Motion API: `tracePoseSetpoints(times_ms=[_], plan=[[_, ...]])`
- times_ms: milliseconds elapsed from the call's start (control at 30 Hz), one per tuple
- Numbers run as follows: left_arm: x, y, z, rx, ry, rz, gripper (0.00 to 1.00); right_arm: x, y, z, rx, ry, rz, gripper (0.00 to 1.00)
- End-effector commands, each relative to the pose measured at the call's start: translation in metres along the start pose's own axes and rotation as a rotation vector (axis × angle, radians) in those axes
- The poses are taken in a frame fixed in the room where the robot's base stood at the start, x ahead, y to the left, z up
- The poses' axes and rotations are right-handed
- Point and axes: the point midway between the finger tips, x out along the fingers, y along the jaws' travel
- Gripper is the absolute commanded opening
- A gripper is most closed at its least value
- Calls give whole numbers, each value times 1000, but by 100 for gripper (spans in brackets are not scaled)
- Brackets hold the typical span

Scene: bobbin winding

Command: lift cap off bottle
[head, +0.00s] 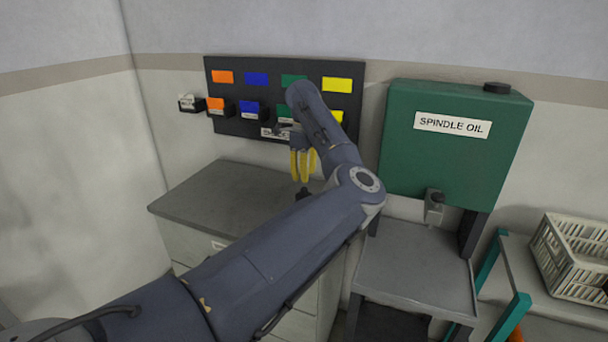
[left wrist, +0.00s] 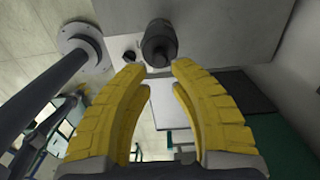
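My left gripper (head: 303,165) has yellow fingers and hangs pointing down above the right part of the grey cabinet top. In the left wrist view its fingertips (left wrist: 158,70) are apart, with nothing between them. A dark bottle (left wrist: 159,40) stands on the cabinet top just beyond the fingertips. In the head view a small dark part of it (head: 303,193) shows under the fingers, and my arm hides the rest. I cannot make out where its cap ends. My right gripper is in neither view.
The grey cabinet top (head: 215,200) is clear on its left. A dark wall board (head: 235,127) with coloured labels and small bins is behind my gripper. To the right are a green spindle oil tank (head: 440,165), a grey stand (head: 415,270) and a pale crate (head: 575,265).

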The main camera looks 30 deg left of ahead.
Motion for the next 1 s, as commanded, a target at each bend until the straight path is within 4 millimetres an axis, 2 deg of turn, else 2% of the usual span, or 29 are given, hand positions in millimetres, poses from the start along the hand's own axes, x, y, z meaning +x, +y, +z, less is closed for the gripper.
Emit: tracePoseSetpoints(times_ms=[33, 133, 467, 667, 1000], plan=[[0, 0, 0, 0, 0, 0, 27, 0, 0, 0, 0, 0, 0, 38], [0, 0, 0, 0, 0, 0, 38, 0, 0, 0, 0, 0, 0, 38], [-5, 0, 0, 0, 0, -1, 38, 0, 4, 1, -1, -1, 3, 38], [-30, 0, 0, -1, 1, -3, 38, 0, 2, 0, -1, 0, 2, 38], [-88, 0, 0, 0, 1, -3, 38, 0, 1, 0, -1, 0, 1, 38]])
